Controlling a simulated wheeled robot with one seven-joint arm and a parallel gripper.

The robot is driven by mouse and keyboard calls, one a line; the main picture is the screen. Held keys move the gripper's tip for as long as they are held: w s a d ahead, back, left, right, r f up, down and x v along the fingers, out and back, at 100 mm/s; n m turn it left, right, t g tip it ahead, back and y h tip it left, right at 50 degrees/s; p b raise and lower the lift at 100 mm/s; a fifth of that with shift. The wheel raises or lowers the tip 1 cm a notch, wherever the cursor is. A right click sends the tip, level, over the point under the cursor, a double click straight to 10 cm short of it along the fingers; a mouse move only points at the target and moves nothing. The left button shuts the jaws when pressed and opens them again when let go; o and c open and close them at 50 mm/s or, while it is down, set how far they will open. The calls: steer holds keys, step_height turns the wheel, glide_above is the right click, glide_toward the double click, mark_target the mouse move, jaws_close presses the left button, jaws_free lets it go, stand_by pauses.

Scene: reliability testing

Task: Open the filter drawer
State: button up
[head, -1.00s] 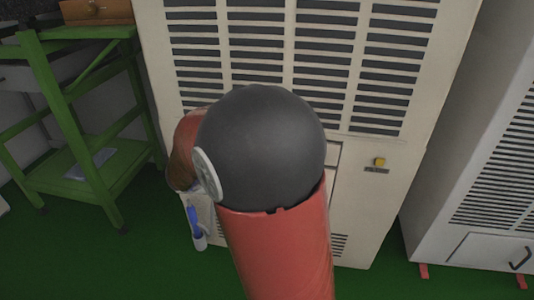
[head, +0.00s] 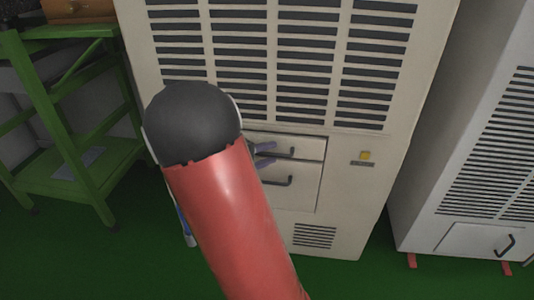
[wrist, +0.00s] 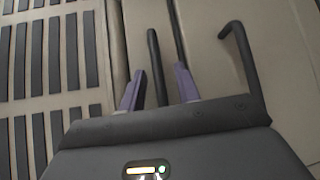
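The beige cabinet has two drawer fronts below its vents: a narrow upper drawer (head: 314,148) and a taller lower drawer (head: 304,190). Both look shut. I see no label telling which is the filter drawer. The upper drawer has a dark bar handle (head: 285,150), which also shows in the wrist view (wrist: 153,62). The lower drawer has its own dark handle (head: 277,181). My gripper (wrist: 160,80) is open, its purple fingers on either side of the upper handle with gaps to it. In the head view my arm hides the drawers' left part and most of my gripper.
A yellow knob (head: 365,156) sits on the cabinet right of the drawers. A second vented cabinet (head: 440,239) stands at the right. A green shelf stand (head: 75,150) stands at the left. Green floor (head: 345,280) is clear in front.

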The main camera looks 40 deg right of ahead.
jaws_close()
stand_by(0.4)
